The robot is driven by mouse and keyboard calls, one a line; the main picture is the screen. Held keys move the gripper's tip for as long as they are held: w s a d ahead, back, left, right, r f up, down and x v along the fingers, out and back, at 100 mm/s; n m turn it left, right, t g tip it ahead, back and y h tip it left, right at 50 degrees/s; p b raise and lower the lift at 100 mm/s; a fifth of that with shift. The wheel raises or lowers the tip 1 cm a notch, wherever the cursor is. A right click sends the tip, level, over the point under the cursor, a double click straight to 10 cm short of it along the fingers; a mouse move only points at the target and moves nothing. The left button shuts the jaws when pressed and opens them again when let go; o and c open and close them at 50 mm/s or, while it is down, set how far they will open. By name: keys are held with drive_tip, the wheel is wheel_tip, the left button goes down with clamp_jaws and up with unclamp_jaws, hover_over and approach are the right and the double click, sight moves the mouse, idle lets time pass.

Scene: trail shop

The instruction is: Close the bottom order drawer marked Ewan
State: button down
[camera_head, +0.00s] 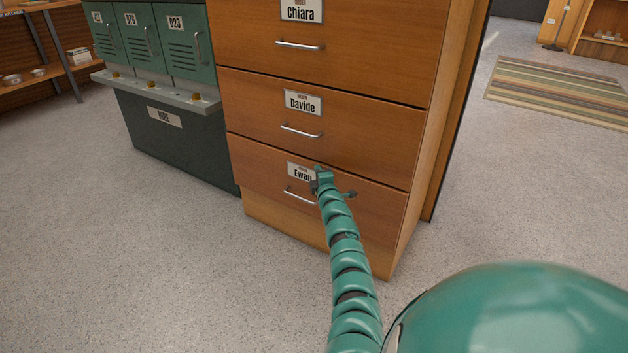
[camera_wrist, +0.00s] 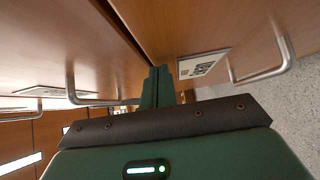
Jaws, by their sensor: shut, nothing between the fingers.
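The bottom wooden drawer marked Ewan (camera_head: 372,208) is in the middle of the head view, with its label (camera_head: 300,171) and metal bar handle (camera_head: 299,198). Its front looks about in line with the drawer above; I cannot tell if a small gap is left. In the wrist view the drawer front (camera_wrist: 205,25), its label (camera_wrist: 203,64) and handle (camera_wrist: 268,72) are on the right. My gripper (camera_head: 323,174) is shut and empty, at the front just right of the label, covering the label's end. In the wrist view its fingertips (camera_wrist: 158,72) are together near the dark seam; contact is unclear.
The Davide drawer (camera_head: 365,135) and Chiara drawer (camera_head: 370,40) above look shut. Green lockers (camera_head: 185,60) over a dark Hire bin (camera_head: 175,145) stand at the left. Open speckled floor (camera_head: 130,250) lies in front. A striped rug (camera_head: 560,90) is at the back right.

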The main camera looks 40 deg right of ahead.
drive_tip(key=shift+w+d+r, duration=0.1)
drive_tip(key=shift+d+r, duration=0.2)
drive_tip(key=shift+d, duration=0.3)
drive_tip(key=shift+d+r, duration=0.15)
drive_tip(key=s+a+p, duration=0.4)
drive_tip(key=s+a, duration=0.5)
drive_tip(key=s, duration=0.1)
drive_tip(key=shift+s+f+p, duration=0.15)
drive_tip(key=shift+f+p, duration=0.15)
drive_tip(key=shift+f, duration=0.15)
idle(0.4)
